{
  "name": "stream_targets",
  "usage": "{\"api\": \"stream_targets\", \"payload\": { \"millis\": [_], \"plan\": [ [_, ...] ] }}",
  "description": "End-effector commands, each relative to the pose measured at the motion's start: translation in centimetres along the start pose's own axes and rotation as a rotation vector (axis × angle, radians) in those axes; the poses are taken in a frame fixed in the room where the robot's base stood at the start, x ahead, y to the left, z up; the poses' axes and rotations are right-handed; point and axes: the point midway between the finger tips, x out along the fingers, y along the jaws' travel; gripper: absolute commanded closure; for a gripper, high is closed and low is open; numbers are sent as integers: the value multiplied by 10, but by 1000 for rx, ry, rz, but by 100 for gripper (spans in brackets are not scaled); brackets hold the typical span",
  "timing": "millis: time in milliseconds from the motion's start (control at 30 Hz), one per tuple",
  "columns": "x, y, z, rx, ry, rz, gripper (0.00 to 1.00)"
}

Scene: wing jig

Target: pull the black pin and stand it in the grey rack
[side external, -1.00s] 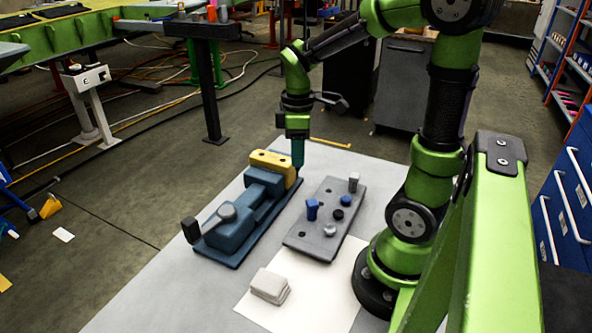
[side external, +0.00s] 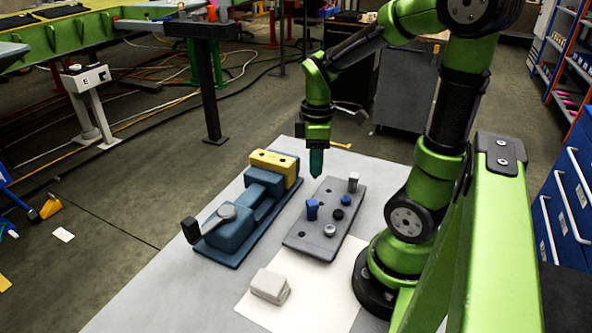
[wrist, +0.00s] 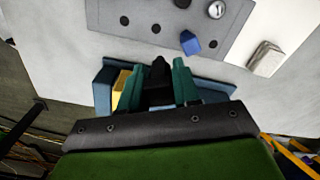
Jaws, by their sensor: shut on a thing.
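My gripper (side external: 316,176) has teal fingers and hangs above the far left part of the grey rack (side external: 318,243). In the wrist view my gripper (wrist: 158,78) is shut on the black pin (wrist: 159,72), whose tip shows between the fingers. In the side view the pin is hidden by the fingers. The rack also shows at the top of the wrist view (wrist: 105,8), with several dark holes. The yellow block (side external: 273,160) on the blue jig (side external: 230,236) has dark holes on top.
Low blue, black and grey round pieces (side external: 338,214) sit on the rack between the standing pins. A light grey stacked block (side external: 269,286) lies on a white sheet (side external: 310,310) in front. The grey table (side external: 150,295) is clear at front left.

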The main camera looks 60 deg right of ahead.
Motion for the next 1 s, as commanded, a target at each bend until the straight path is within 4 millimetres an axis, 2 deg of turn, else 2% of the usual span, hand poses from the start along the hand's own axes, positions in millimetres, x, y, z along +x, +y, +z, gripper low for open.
{"api": "stream_targets", "payload": {
  "millis": [33,167,700,1000],
  "plan": [
    [6,2,9,5,-1,-2,99],
    [16,4,18,0,-1,-1,99],
    [66,3,18,0,-1,-2,99],
    [77,4,17,0,1,0,99]
  ]
}}
